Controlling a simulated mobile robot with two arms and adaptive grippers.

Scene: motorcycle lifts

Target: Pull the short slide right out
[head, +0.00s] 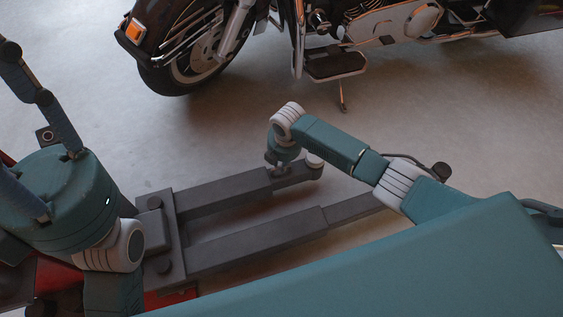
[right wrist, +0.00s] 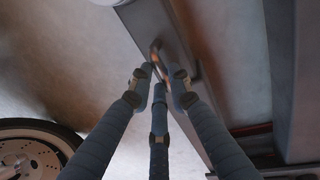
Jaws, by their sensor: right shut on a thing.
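The short slide (head: 297,172) is a grey bar at the right end of the upper lift rail (head: 222,197), partly drawn from it. My right gripper (head: 278,169) is over this slide, and the arm hides part of it there. In the right wrist view, my right gripper's fingers (right wrist: 160,82) close together on a small metal handle (right wrist: 154,52) on the slide (right wrist: 165,35). My left gripper (head: 22,110) is at the left edge, away from the slide, with its visible fingers spread and the tips partly cut off.
A parallel lower rail (head: 255,243) with a longer slide (head: 352,207) lies nearer to me. Red lift parts (head: 55,275) are at lower left. A motorcycle (head: 290,35) stands beyond on bare floor. Its wheel (right wrist: 35,150) shows in the right wrist view.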

